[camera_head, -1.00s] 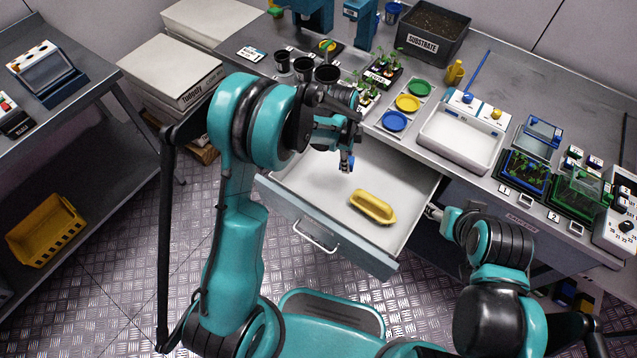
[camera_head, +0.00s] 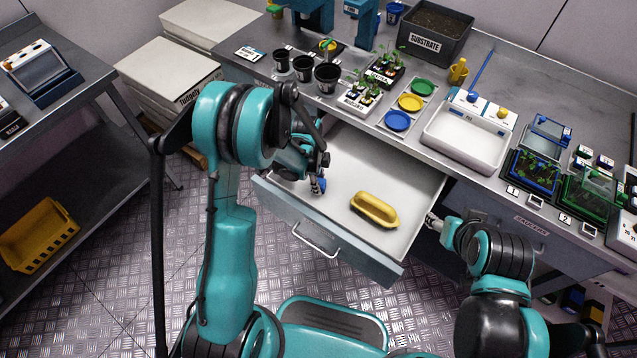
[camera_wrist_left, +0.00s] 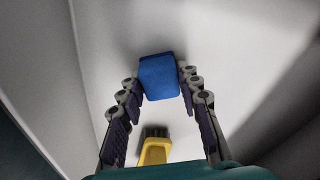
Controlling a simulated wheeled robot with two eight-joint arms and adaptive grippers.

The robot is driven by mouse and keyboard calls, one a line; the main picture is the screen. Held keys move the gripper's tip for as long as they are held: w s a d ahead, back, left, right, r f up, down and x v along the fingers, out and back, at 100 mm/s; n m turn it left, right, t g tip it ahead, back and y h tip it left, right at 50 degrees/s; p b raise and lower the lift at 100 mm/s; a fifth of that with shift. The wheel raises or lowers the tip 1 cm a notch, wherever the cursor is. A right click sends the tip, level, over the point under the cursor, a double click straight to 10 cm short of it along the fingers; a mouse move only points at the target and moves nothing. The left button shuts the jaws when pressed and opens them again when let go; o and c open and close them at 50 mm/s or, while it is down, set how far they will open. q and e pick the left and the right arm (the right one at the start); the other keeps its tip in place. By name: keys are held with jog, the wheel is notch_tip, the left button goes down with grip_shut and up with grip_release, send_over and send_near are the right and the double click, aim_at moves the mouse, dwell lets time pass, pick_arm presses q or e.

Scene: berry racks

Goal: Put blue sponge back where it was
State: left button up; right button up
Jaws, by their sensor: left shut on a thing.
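My left gripper (camera_head: 317,184) is low inside the open drawer, at its left part, and is shut on the blue sponge (camera_head: 322,185). In the left wrist view the blue sponge (camera_wrist_left: 158,77) sits between the two fingertips (camera_wrist_left: 160,82) above the pale drawer floor. I cannot tell whether it touches the floor. The open drawer (camera_head: 330,238) has a metal handle on its front. My right gripper (camera_head: 432,222) is beside the drawer's right side; its fingers are too small to read.
A yellow item with dark bristles (camera_wrist_left: 155,148) shows in the left wrist view. The bench above holds black pots (camera_head: 327,77), coloured dishes (camera_head: 410,102) and a white tray (camera_head: 430,140).

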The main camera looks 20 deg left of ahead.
pick_arm(q)
jog(key=shift+f, duration=0.1)
jog(key=o, duration=1.1)
jog(key=s+a+r+n+t+p, duration=0.15)
jog(key=s+r+n, duration=0.25)
jog(key=r, duration=0.8)
jog(key=s+r+n+t+p, duration=0.2)
jog(key=s+r+n+p, duration=0.15)
jog(key=r, duration=0.85)
jog(key=s+r+n+t, duration=0.1)
jog(key=s+n, duration=0.2)
jog(key=s+r+n+t+y, duration=0.1)
jog(key=s+n, duration=0.2)
jog(key=s+a+r+n+t+b, duration=0.1)
jog(key=s+r+n, duration=0.1)
jog(key=s+n, duration=0.1)
jog(key=shift+s+a+r+n+t, duration=0.1)
jog(key=shift+s+n+t, duration=0.15)
jog(key=shift+n, duration=0.2)
